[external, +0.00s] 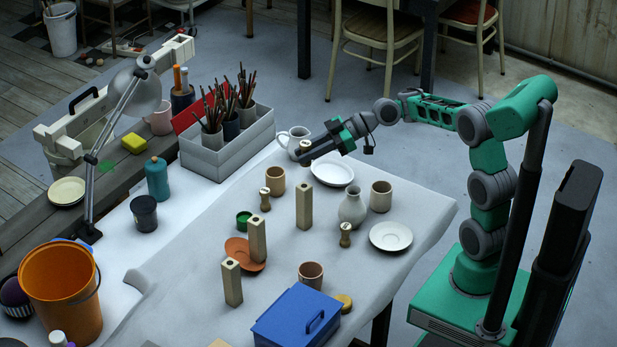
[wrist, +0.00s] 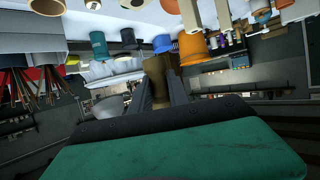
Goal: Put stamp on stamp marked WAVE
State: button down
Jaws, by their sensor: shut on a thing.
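My gripper (external: 303,153) is above the far part of the table, near the white pitcher (external: 291,139) and left of the white oval plate (external: 332,171). It is shut on a small wooden stamp (wrist: 160,88), which shows between the fingers in the wrist view. Two similar wooden stamps stand on the table, one near the tan cup (external: 265,199) and one beside the white vase (external: 345,235). Three tall wooden blocks (external: 304,206) (external: 257,240) (external: 231,283) stand upright, with dark marks on two tops. I cannot read WAVE anywhere.
A tan cup (external: 275,180), another cup (external: 381,196), a vase (external: 352,208), a white saucer (external: 391,236), an orange saucer (external: 236,250) and a brown cup (external: 311,274) stand around the blocks. A blue box (external: 297,320) is at the front.

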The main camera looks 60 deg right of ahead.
jog(key=f, duration=0.1)
jog(key=d+f+m+t+h, duration=0.1)
jog(key=f, duration=0.1)
jog(key=shift+w, duration=0.15)
jog(key=w+f+p, duration=0.1)
jog(key=w+f, duration=0.3)
jog(key=w, duration=0.6)
send_over(266, 190)
jog(key=shift+m, duration=0.3)
jog(key=f, duration=0.4)
jog(key=shift+s+f+p, duration=0.35)
jog(key=shift+f, duration=0.05)
jog(key=shift+w+a+f, duration=0.1)
jog(key=shift+w+f, duration=0.1)
jog(key=shift+f, duration=0.1)
notch_tip(266, 190, down, 3)
jog(key=shift+w+f+p, duration=0.15)
jog(key=shift+p, duration=0.2)
jog(key=shift+f+b, duration=0.25)
jog(key=shift+b, duration=0.1)
jog(key=c, duration=1.3)
grip_release()
jog(key=shift+r, duration=0.15)
jog(key=shift+o, duration=0.2)
